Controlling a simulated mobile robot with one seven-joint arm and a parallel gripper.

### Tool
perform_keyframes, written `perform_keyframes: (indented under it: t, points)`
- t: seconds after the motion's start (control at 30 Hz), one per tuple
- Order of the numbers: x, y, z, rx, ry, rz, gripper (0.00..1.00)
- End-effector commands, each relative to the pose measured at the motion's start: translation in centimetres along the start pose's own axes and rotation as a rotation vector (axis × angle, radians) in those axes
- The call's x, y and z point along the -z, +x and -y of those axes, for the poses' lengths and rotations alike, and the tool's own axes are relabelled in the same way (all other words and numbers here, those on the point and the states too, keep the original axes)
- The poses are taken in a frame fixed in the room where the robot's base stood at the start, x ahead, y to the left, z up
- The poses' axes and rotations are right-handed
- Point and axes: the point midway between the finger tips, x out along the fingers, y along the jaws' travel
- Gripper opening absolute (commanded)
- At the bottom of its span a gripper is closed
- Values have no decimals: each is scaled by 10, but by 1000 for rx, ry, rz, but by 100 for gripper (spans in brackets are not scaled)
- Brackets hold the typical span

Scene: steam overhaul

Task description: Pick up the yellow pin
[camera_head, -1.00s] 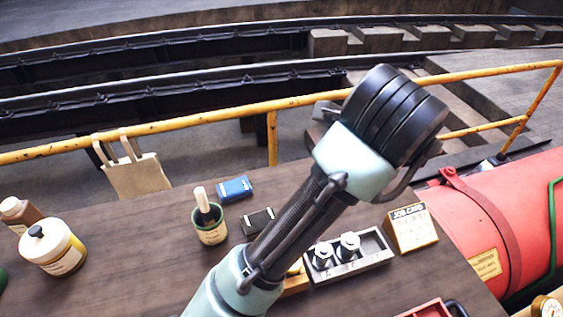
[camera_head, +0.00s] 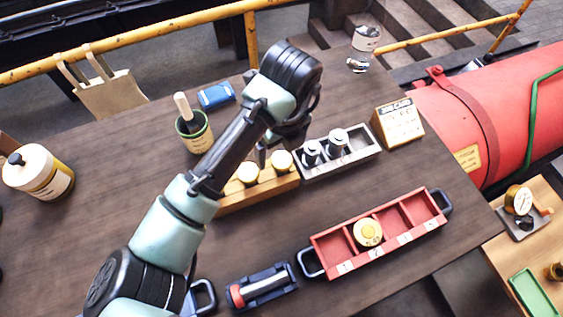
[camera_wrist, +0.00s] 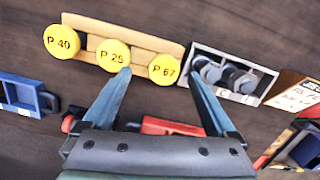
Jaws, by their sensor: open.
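Several yellow round-capped pins stand in a wooden rack (camera_head: 262,194). In the wrist view their caps read P 40 (camera_wrist: 62,41), P 25 (camera_wrist: 113,55) and P 67 (camera_wrist: 165,68). In the head view P 25 (camera_head: 248,173) and P 67 (camera_head: 282,160) show, while my arm hides P 40. Another yellow cap (camera_head: 368,232) sits in a compartment of the red tray (camera_head: 333,272). My gripper (camera_wrist: 158,72) is open and empty. In the wrist view its tips appear below the rack, on either side of P 67. Its tips are partly hidden in the head view.
A grey tray (camera_head: 345,165) with metal parts adjoins the rack's right end. Beyond it stand a job card (camera_head: 398,122) and a clear jar (camera_head: 362,48). A green cup (camera_head: 194,131) stands behind my arm. A dark holder (camera_head: 262,287) lies left of the red tray.

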Motion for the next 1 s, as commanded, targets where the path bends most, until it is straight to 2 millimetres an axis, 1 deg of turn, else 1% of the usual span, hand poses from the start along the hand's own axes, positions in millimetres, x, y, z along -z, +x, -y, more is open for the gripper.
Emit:
perform_keyframes:
  t: [0.2,0.3,0.43,0.6,0.63,0.77,0.8,0.87,0.9,0.97,1.0]
  points:
    - [5,28,6,-3,0,-4,92]
    - [4,42,6,-2,-1,-2,92]
    - [4,49,6,0,-1,0,92]
    - [4,50,6,0,-1,0,92]
    - [4,50,6,0,-1,0,90]
    - [4,50,6,0,0,0,66]
    - [4,49,6,1,-1,0,59]
    - [4,49,6,0,0,0,48]
    - [4,49,6,1,0,0,41]
    - [4,49,6,0,0,0,30]
    - [4,49,6,1,0,0,23]
